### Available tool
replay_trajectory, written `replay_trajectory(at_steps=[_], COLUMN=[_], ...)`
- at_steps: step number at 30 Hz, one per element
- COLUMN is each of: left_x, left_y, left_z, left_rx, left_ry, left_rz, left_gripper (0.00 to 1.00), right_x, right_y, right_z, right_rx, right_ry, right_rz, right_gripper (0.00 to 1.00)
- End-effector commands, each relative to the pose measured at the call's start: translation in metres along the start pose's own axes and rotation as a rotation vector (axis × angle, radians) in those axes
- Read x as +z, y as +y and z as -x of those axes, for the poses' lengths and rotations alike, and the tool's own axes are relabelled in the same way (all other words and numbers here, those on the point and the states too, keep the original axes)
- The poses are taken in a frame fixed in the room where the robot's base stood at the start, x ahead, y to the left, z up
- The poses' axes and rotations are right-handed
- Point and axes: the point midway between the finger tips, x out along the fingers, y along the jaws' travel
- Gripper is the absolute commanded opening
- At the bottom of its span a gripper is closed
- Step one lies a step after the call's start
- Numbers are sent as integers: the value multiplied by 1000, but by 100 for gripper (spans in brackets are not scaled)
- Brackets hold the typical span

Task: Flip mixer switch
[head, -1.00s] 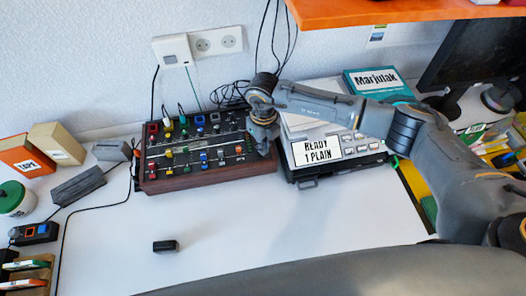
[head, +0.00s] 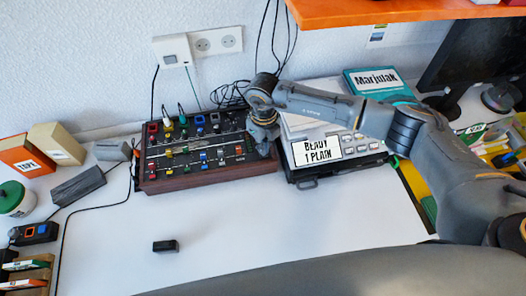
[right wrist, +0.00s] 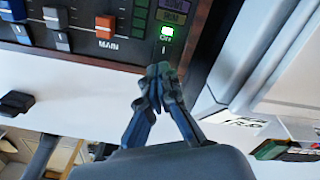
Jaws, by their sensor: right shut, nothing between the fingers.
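The mixer (head: 205,180) is a black panel with wooden sides, coloured knobs and sliders, lying on the white table against the wall. My right gripper (head: 268,152) is at its right end, pointing down. In the right wrist view the shut, empty fingertips (right wrist: 157,82) are by the mixer's edge, just below a small switch (right wrist: 167,32) lit green at the panel's corner. I cannot tell whether the fingers touch the mixer. An orange slider (right wrist: 105,26) marked MAIN is beside the switch. My left gripper is not in view.
A device with a "READY 1 PLAIN" display (head: 317,150) stands close to the mixer's right. A small black block (head: 165,246) lies on the table in front. Boxes (head: 57,143) and a white jar (head: 16,198) are at the left.

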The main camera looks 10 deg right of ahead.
Motion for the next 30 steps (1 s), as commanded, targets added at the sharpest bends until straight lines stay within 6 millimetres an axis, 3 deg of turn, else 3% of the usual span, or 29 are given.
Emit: replay_trajectory(at_steps=[30], left_x=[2], left_y=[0], left_z=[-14], left_rx=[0], left_ry=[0], left_rz=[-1], left_gripper=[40], right_x=[0], right_y=[0], right_z=[-16], right_rx=[0], right_ry=[0], right_rz=[0], right_gripper=[0])
